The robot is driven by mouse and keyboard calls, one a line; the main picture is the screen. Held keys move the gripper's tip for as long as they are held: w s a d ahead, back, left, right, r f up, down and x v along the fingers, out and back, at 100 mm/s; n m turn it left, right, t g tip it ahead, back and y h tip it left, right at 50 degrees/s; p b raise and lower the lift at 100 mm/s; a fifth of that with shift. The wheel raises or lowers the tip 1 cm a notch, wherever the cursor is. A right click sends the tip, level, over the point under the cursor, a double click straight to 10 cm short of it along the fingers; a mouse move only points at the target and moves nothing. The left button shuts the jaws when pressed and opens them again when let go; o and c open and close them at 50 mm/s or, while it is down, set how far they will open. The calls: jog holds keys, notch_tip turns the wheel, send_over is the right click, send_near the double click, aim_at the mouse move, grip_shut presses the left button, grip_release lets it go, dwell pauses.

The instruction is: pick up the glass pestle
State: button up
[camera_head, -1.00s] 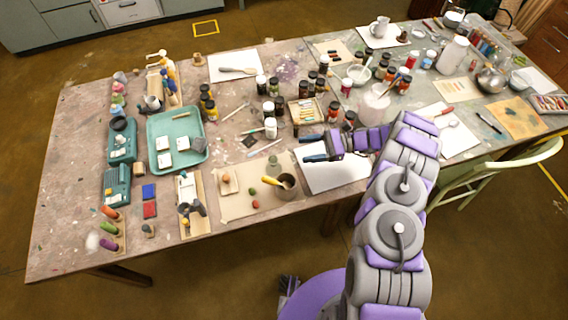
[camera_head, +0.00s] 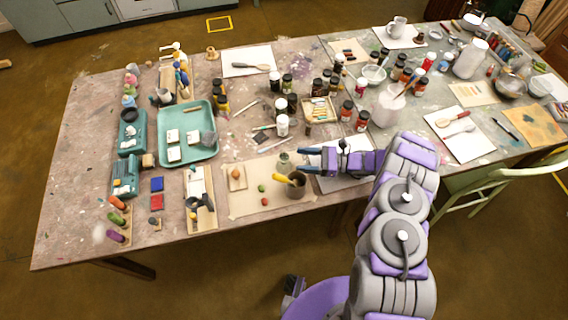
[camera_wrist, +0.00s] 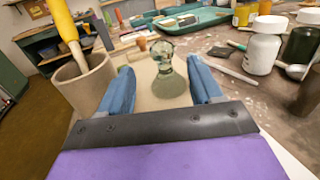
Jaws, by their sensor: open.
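The glass pestle (camera_head: 284,163) is a clear greenish piece with a round knob on top and a wide base. It stands upright on a beige sheet (camera_head: 240,199), just left of my gripper (camera_head: 305,160) in the head view. In the wrist view the pestle (camera_wrist: 168,82) stands ahead, between the lines of my two blue fingers. My gripper (camera_wrist: 161,68) is open and empty, its fingers pointing at the pestle. I cannot tell whether the fingertips have reached either side of it. No finger touches it visibly.
A grey-brown pot (camera_head: 296,188) with a yellow-handled tool stands close to the pestle; it is at left in the wrist view (camera_wrist: 84,88). A white-capped jar (camera_wrist: 263,47) and dark jars stand to the right there. A teal tray (camera_head: 205,155) lies farther left.

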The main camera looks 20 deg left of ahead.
aim_at(284, 157)
jog(key=shift+x, duration=1)
jog(key=shift+w+b+x, duration=0.2)
jog(key=shift+b+x, duration=0.7)
jog(key=shift+x, duration=1.75)
grip_shut()
